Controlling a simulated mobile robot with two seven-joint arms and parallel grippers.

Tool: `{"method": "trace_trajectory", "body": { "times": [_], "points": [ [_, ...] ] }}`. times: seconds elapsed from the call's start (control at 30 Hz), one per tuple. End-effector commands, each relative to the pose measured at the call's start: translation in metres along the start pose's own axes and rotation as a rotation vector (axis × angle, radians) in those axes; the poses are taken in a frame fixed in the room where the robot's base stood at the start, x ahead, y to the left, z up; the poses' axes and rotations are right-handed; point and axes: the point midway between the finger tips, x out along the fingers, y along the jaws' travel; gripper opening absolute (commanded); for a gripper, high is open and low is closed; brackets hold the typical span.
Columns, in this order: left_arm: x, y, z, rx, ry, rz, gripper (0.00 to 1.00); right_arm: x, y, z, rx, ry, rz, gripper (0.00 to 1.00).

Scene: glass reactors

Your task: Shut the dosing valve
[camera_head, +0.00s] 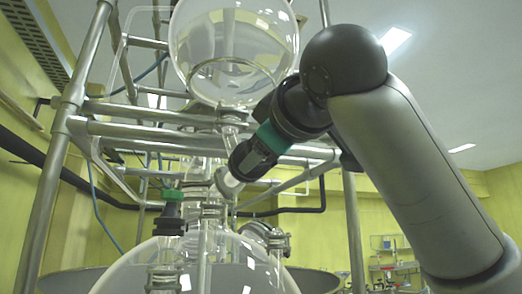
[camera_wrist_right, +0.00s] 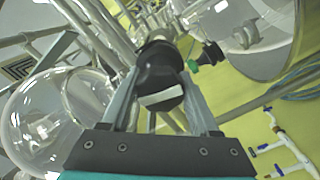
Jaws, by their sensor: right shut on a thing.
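The dosing valve's black knob (camera_wrist_right: 160,72), with a pale flat bar on its face, sits between the two fingers of my right gripper (camera_wrist_right: 162,88) in the wrist view. The fingers are shut on it from both sides. In the head view my right gripper (camera_head: 241,167) reaches in from the right to the pale glass valve body (camera_head: 227,183), below the round glass vessel (camera_head: 232,45). There the gripper mostly hides the knob, and I cannot tell how far the valve is turned. My left gripper is in neither view.
A large glass reactor (camera_head: 215,270) stands below, with a black fitting with a green collar (camera_head: 172,205) to the left of the valve. Metal frame bars (camera_head: 150,130) run close behind the gripper. Yellow walls and a lab bench (camera_head: 392,265) lie farther back.

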Motion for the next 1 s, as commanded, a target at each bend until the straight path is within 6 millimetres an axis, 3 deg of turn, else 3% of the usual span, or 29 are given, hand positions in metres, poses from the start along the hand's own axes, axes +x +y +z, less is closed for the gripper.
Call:
{"method": "trace_trajectory", "body": {
  "times": [0.03,0.07,0.3,0.67,0.77,1.0],
  "points": [
    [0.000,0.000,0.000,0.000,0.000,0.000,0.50,0.000,0.000,0.000,0.000,0.000,0.000,0.06],
    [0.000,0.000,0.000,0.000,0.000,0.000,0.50,0.000,0.000,0.000,0.000,0.000,0.000,0.64],
    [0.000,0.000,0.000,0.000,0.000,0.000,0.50,0.000,0.000,0.000,-0.001,0.000,0.000,0.91],
    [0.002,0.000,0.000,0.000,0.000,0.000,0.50,-0.007,0.000,0.000,-0.002,0.001,0.001,0.92],
    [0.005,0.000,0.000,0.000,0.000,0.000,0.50,-0.021,0.000,0.000,-0.002,0.003,0.003,0.92],
    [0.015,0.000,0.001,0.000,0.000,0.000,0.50,-0.077,0.000,0.000,-0.004,0.006,0.005,0.92]
  ]
}}
